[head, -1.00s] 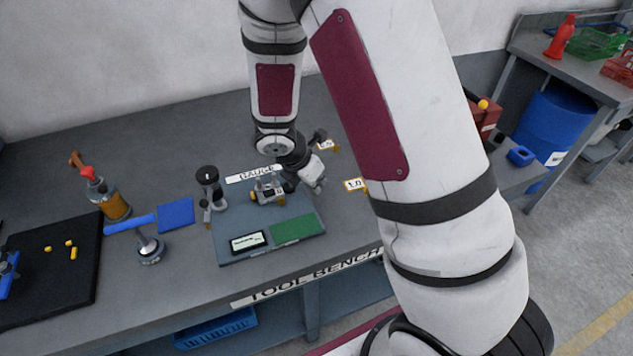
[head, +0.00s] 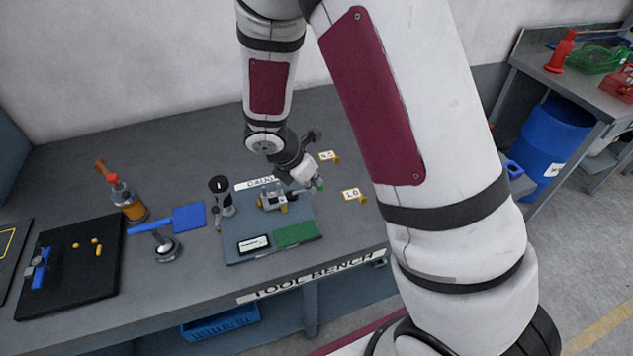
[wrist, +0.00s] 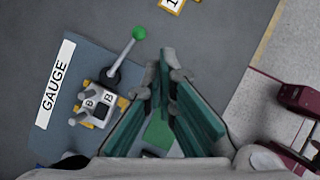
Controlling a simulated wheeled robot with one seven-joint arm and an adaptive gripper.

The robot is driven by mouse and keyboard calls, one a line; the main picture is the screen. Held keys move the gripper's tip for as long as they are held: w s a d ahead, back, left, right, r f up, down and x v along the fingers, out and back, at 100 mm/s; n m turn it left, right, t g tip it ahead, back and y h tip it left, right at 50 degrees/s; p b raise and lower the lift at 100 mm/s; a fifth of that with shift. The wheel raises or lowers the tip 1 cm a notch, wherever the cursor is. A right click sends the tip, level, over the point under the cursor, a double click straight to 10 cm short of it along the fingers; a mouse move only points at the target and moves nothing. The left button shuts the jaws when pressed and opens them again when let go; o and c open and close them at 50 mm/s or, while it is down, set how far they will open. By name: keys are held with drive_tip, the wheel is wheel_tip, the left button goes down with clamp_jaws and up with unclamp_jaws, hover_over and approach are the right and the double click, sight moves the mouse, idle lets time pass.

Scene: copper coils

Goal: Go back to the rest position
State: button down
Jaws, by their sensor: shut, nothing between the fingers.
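My gripper (head: 314,182) is above the back right of the gauge plate (head: 240,240) on the tool bench. In the wrist view its green-padded fingers (wrist: 165,70) come together at the tips, with nothing between them. Whether the gripper touches the lever is unclear in the head view. My upper arm hides part of the bench's right side.
Number tags (head: 353,195) lie right of the plate. A stand with a blue bar (head: 165,245), a blue pad (head: 189,217), an amber bottle (head: 130,203) and a black mat (head: 75,285) are on the left. A blue barrel (head: 550,135) stands right. The bench front is fairly clear.

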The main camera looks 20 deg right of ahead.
drive_tip(key=shift+s+a+r, duration=0.15)
drive_tip(key=shift+s+r, duration=0.05)
drive_tip(key=shift+r, duration=0.3)
